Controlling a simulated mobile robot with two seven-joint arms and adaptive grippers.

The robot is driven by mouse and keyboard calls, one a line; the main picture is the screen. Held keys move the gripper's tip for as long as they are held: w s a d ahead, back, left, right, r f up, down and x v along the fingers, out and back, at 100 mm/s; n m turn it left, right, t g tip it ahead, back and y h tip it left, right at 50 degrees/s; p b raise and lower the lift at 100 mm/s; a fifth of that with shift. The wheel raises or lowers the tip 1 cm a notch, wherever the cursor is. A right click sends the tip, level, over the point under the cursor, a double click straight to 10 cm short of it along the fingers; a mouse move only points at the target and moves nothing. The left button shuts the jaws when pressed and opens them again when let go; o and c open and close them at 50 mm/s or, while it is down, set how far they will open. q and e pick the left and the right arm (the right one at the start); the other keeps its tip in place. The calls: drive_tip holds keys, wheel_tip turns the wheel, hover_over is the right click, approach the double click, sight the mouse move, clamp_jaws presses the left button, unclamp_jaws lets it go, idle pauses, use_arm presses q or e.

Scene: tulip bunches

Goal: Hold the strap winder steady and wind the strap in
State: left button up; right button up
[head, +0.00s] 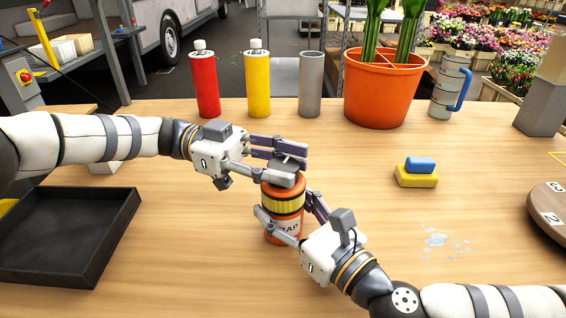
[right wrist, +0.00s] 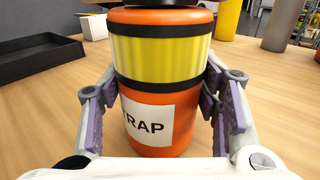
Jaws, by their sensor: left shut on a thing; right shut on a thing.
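The strap winder (head: 283,202) is an orange cylinder with a yellow band between black rings and a white label. It stands upright on the table in the middle of the head view. In the right wrist view the winder (right wrist: 158,90) fills the centre, its label partly reading "RAP". My right gripper (head: 288,214) is shut around the winder's body from the front right, one finger on each side. My left gripper (head: 290,162) is shut on the dark knob (head: 287,163) at the winder's top. Its fingers partly hide the knob.
A black tray (head: 120,207) lies at left. Red (head: 205,85) and yellow (head: 257,85) bottles, a grey cylinder (head: 311,85), an orange pot (head: 382,97) and a grey jug (head: 449,90) line the back. A sponge (head: 416,179) and a water spill (head: 440,240) are at right.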

sight(283, 165)
use_arm(q)
drive_tip(key=shift+m+g+y, duration=0.7)
drive_tip(key=shift+m+g, duration=0.3)
drive_tip(key=shift+g, duration=0.4)
drive_tip(key=shift+r, duration=0.1)
drive_tip(key=o, duration=1.2)
wheel_tip(283, 165, up, 10)
drive_tip(key=shift+f, duration=0.1)
